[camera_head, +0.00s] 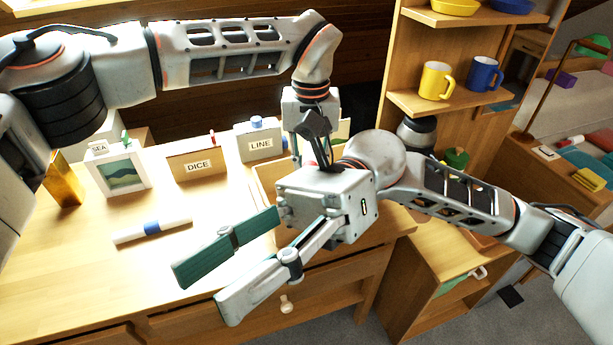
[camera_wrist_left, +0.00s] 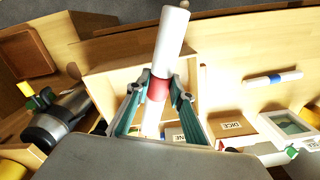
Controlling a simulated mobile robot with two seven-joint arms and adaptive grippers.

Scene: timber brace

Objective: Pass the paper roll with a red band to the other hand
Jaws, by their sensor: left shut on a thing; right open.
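The paper roll with a red band (camera_wrist_left: 173,30) is white and shows in the left wrist view. My left gripper (camera_wrist_left: 158,86) is shut on it around the red band, and its white end sticks out past the fingers.
A roll with a blue band (camera_head: 152,230) lies on the desk (camera_head: 110,285). Behind it stand a SEA picture frame (camera_head: 122,176), a DICE box (camera_head: 196,164) and a LINE box (camera_head: 260,145). A shelf with a yellow mug (camera_head: 436,80) and a blue mug (camera_head: 484,74) rises at the right.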

